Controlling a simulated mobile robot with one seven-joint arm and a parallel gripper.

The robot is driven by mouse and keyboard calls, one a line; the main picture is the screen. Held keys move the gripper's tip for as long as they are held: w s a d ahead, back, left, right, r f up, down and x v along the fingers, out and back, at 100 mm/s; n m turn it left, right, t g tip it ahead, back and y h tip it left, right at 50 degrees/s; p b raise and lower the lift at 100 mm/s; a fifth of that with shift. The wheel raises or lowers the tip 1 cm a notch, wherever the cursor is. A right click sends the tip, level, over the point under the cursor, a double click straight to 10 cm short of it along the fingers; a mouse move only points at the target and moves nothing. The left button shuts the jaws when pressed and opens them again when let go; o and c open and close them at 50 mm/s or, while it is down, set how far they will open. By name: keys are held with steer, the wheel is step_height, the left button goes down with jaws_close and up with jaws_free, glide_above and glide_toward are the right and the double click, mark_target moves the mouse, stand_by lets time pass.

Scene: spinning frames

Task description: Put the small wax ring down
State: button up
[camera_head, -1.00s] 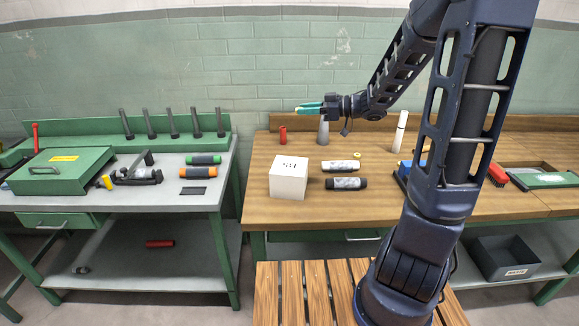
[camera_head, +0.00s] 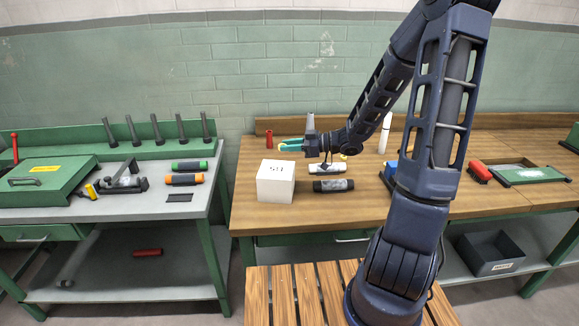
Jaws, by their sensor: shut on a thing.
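My gripper (camera_head: 290,145) has teal fingers and points left, low over the back left of the wooden bench (camera_head: 245,205). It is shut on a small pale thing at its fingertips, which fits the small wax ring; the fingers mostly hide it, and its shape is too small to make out. The fingers appear behind and above the white cube (camera_head: 275,182). I cannot tell how far above the bench top they are. A small yellow ring-like thing (camera_head: 343,157) lies on the bench, partly behind my wrist.
A red cylinder (camera_head: 269,140) stands left of the fingers, and a grey cone (camera_head: 310,122) rises behind my gripper. A white-sleeved roll (camera_head: 327,169) and a black roll (camera_head: 334,186) lie right of the cube.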

mark_target(290, 170)
steer(key=shift+f, duration=4.15)
steer(key=shift+f, duration=0.15)
steer(key=o, duration=0.9)
steer(key=shift+o, duration=0.2)
steer(key=shift+r, duration=0.2)
